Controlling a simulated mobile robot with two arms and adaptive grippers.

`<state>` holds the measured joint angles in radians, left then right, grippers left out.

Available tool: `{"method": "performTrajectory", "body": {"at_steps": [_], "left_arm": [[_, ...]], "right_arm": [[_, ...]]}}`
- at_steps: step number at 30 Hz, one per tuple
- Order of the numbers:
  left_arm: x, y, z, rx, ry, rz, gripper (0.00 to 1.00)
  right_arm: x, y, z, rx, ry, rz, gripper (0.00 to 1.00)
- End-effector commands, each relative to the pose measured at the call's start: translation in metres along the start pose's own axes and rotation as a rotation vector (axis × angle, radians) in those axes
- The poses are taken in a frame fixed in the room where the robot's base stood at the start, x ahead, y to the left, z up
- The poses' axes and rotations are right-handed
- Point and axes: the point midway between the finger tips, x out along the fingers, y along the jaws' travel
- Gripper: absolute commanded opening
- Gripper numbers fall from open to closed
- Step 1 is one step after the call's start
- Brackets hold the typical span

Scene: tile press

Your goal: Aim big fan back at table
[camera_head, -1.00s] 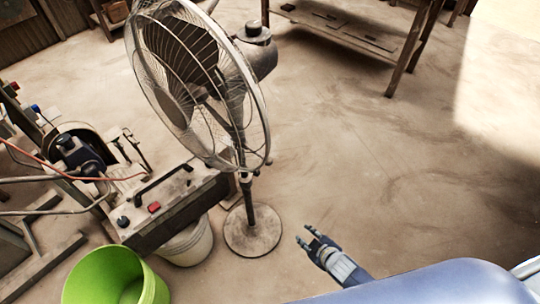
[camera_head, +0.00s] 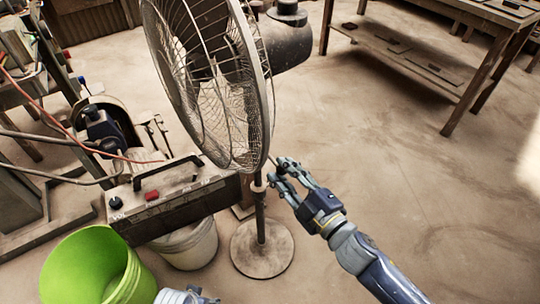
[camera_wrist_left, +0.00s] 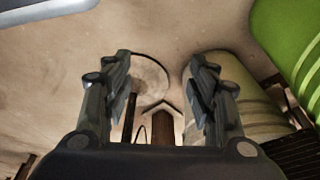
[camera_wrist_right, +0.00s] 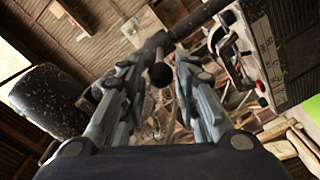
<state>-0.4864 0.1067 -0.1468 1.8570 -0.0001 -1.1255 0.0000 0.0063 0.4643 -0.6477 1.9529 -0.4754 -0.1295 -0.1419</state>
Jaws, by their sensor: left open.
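The big fan (camera_head: 262,88) stands upright on its round base (camera_head: 262,248) in the head view, its wire cage facing left and its dark motor housing (camera_head: 287,38) on the right. My right gripper (camera_head: 279,180) is open just right of the pole, below the cage. In the right wrist view, a dark rod with a knob (camera_wrist_right: 160,75) shows beyond the gap between its fingers (camera_wrist_right: 157,68); I cannot tell whether they touch it. My left gripper (camera_wrist_left: 161,85) is open and empty, low at the head view's bottom edge. The wooden table (camera_head: 462,90) stands at the upper right.
A dusty control box (camera_head: 180,203) and machine stand left of the fan. A white bucket (camera_head: 188,245) and a green bucket (camera_head: 95,270) stand at the lower left. The floor right of the fan is clear.

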Motion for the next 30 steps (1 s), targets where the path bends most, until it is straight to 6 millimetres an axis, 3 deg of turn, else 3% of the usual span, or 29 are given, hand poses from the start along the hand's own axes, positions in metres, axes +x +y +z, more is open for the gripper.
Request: {"method": "performTrajectory", "body": {"at_steps": [6, 12, 23, 24, 27, 30], "left_arm": [[-0.006, 0.0, -0.004, -0.001, 0.007, 0.0, 0.53], [-0.013, 0.0, -0.007, -0.001, 0.011, -0.001, 0.53], [-0.017, 0.0, -0.011, -0.001, 0.018, -0.001, 0.53], [-0.017, 0.0, -0.011, -0.001, 0.018, -0.001, 0.53], [-0.017, -0.001, -0.011, -0.002, 0.017, -0.001, 0.53], [-0.017, -0.001, -0.01, -0.002, 0.016, -0.001, 0.53]], "right_arm": [[0.041, 0.0, 0.0, 0.0, 0.0, 0.001, 0.29], [0.065, 0.0, 0.001, 0.002, -0.001, 0.0, 0.29], [0.071, -0.001, 0.001, 0.003, -0.001, -0.001, 0.29], [0.071, -0.001, 0.001, 0.003, -0.001, -0.001, 0.27], [0.071, -0.001, 0.001, 0.002, -0.001, -0.001, 0.04], [0.071, -0.001, 0.001, 0.002, -0.001, -0.001, 0.0]]}}
